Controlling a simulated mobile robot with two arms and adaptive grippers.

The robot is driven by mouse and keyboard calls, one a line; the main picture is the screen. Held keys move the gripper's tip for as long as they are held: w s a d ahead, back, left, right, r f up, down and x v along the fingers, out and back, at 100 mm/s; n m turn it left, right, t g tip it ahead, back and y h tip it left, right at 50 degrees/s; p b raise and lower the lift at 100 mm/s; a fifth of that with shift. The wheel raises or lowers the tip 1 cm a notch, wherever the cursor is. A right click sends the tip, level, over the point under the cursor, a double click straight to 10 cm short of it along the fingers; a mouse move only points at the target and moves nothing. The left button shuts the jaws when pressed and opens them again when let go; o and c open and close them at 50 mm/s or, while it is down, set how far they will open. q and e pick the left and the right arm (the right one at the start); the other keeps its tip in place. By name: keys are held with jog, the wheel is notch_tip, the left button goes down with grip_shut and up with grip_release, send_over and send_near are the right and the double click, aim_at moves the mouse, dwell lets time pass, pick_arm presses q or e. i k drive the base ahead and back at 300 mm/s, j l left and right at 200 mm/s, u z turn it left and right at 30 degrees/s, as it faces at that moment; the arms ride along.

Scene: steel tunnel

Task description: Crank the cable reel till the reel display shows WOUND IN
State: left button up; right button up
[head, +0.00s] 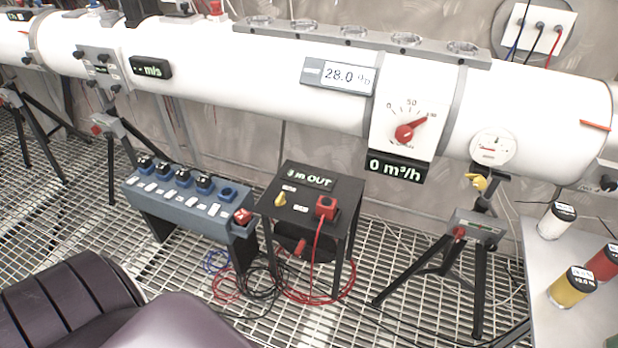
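The cable reel (349,190) is a black, table-like stand on the grating floor, near the middle of the head view. Its display (309,178) on the top reads a number I cannot read surely, then "m OUT". A yellow knob (280,200) and a red socket block (327,207) sit on the top. A red cable (317,250) runs from the block down to loose coils on the floor. Under the top is a dark round drum (287,243) with a small red part (300,248), perhaps the crank handle, partly hidden. Neither of my grippers is in view.
A blue socket box (190,200) stands just left of the reel. A black tripod (478,260) stands to its right. A white duct (250,75) with gauges runs behind. A table (540,265) with cans is at far right. Loose cables lie around the reel's legs.

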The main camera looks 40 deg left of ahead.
aim_at(304, 237)
jog(key=u, duration=1.1)
